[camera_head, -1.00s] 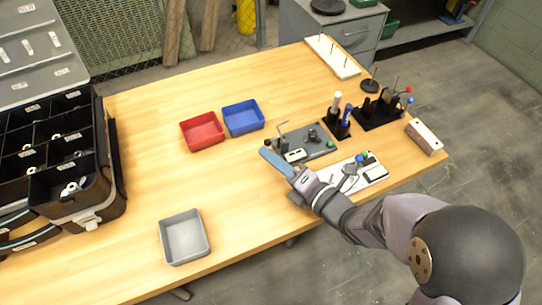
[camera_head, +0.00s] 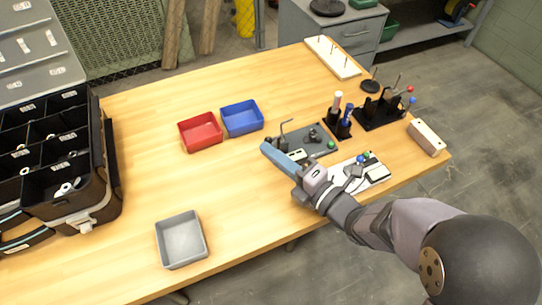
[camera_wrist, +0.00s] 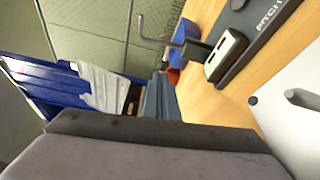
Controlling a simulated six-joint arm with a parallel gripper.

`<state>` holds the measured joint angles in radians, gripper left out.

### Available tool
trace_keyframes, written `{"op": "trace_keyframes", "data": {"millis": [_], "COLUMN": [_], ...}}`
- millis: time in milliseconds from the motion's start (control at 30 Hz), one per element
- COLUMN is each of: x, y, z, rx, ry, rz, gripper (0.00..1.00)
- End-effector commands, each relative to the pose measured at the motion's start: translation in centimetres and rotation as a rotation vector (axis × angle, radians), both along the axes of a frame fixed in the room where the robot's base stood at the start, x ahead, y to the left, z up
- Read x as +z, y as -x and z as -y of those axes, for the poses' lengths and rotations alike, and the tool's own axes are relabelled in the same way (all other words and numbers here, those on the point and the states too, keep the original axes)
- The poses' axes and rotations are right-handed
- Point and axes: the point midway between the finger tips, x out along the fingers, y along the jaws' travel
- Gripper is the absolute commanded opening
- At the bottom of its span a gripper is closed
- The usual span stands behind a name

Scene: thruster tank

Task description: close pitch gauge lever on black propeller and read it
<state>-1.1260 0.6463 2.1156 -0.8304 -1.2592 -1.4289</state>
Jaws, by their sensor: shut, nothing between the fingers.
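The pitch gauge is a dark grey board (camera_head: 325,148) with a bent metal rod, a small white readout (camera_head: 299,154), a green knob and a small dark piece (camera_head: 317,134), possibly the black propeller. In the wrist view, part of the board marked "PITCH" (camera_wrist: 270,22) shows at upper right, with the white readout (camera_wrist: 226,56) and the bent rod (camera_wrist: 186,47). My gripper (camera_head: 265,148) is shut and empty. Its blue fingers are just left of the gauge's front edge; contact cannot be told. They also show in the wrist view (camera_wrist: 160,97). The reading is too small to make out.
A white board (camera_head: 336,181) with a second device lies in front of the gauge, beside my wrist. A red tray (camera_head: 200,132) and a blue tray (camera_head: 242,118) stand left. Black tool stands (camera_head: 340,128) are to the right. Bare tabletop lies left of my gripper.

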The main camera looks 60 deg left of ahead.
Motion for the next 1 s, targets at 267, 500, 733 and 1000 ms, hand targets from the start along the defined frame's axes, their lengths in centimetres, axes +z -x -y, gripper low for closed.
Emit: {"op": "trace_keyframes", "data": {"millis": [267,500,733,1000], "x": [0.8,1.4,2.0,2.4], "y": [-0.8,-1.7,-2.7,-3.7], "z": [0.0,0.0,0.0,0.0], "rx": [-0.001,-0.002,-0.003,-0.001], "ry": [-0.004,0.000,-0.001,0.001], "rz": [-0.143,-0.199,-0.415,-0.499], "gripper": [0.00,0.00,0.00,0.00]}}
